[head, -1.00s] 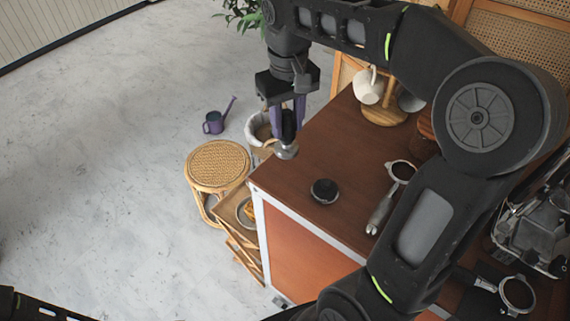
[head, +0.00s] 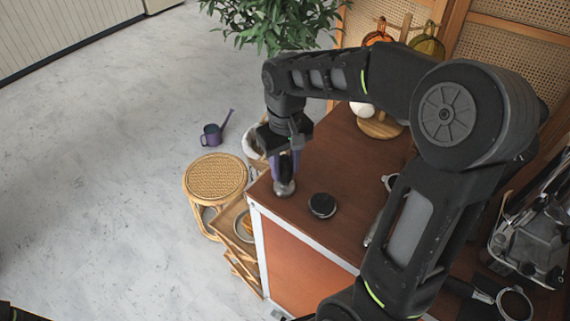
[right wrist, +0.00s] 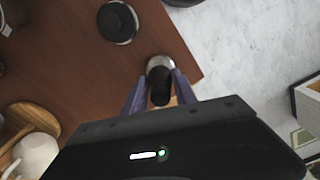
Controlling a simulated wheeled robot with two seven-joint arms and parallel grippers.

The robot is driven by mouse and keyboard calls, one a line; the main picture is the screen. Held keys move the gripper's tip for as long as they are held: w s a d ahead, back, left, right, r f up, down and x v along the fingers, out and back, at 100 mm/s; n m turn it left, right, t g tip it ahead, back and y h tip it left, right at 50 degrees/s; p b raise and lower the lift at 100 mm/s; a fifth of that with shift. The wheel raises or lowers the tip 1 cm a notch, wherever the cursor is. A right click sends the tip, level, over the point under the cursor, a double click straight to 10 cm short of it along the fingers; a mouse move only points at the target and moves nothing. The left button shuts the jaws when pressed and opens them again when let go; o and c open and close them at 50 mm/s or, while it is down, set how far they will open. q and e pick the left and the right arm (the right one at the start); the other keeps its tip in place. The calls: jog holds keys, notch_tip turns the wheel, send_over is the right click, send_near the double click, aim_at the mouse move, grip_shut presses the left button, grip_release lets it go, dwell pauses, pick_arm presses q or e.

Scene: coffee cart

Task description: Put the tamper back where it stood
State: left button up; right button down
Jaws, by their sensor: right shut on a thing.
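The tamper (head: 285,187) has a black handle and a metal base. My right gripper (head: 284,165) is shut on its handle and holds it upright at the left corner of the brown cart top (head: 337,163). In the right wrist view the tamper (right wrist: 160,82) is between the purple fingers of my right gripper (right wrist: 161,95). I cannot tell whether its base touches the top. A round black puck-like piece (head: 322,205) lies to its right, also seen in the right wrist view (right wrist: 117,22). My left gripper is not in view.
A portafilter (head: 388,182) lies partly behind my right arm. A rattan stool (head: 215,176) stands left of the cart. The cart top between puck and stand is clear.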

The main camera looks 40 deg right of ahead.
jog(key=shift+f, duration=0.15)
jog(key=c, duration=1)
grip_release()
notch_tip(320, 180, up, 12)
jog(key=shift+r+p, duration=0.2)
jog(key=shift+p, duration=0.2)
